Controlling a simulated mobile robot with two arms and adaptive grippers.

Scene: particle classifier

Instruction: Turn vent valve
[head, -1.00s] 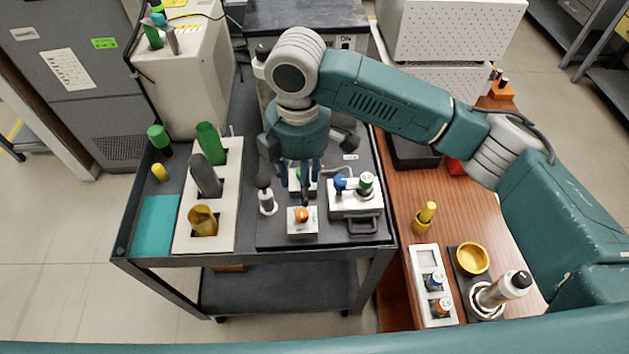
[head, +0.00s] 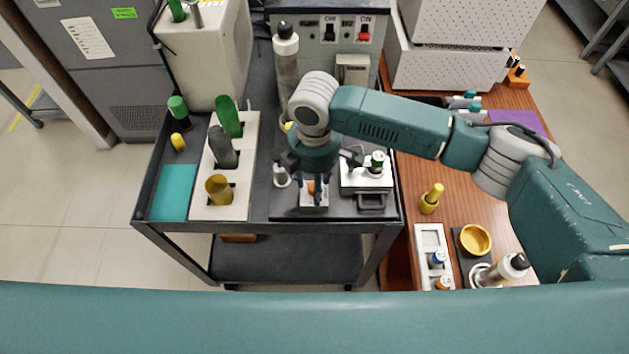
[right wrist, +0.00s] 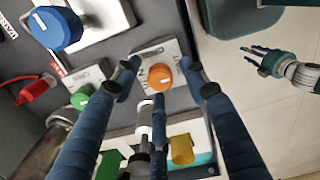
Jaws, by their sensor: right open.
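My left gripper (right wrist: 268,60) shows in the right wrist view, fingers apart and empty, above the floor.
A white rack (head: 207,205) with green, grey and yellow items stands left of my right gripper. A white box with a handle (head: 368,183) is close on its right. A tall bottle (head: 286,60) stands behind. A wooden table (head: 408,215) lies to the right.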

